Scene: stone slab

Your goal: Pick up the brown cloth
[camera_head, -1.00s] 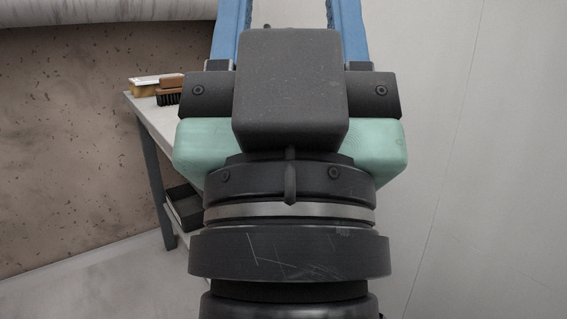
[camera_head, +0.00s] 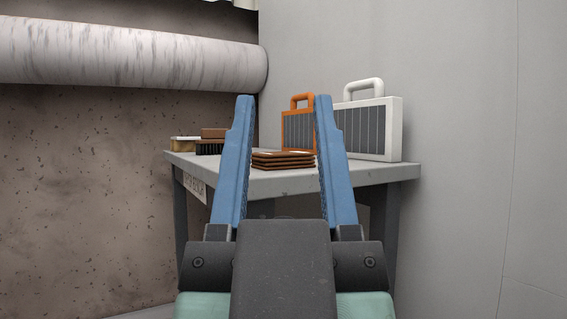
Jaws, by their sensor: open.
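A folded brown cloth (camera_head: 283,160) lies in a flat, layered stack on the grey table (camera_head: 385,174), near its front edge. My gripper (camera_head: 280,100) has two long blue fingers spread wide apart, with nothing between them that it holds.
An orange case (camera_head: 298,131) and a white case (camera_head: 372,130) with handles stand behind the cloth. A brush (camera_head: 209,147) and a yellowish block (camera_head: 184,146) sit at the table's left end. A grey wall is right; a pale roll (camera_head: 130,60) hangs before a brown stone slab (camera_head: 80,190).

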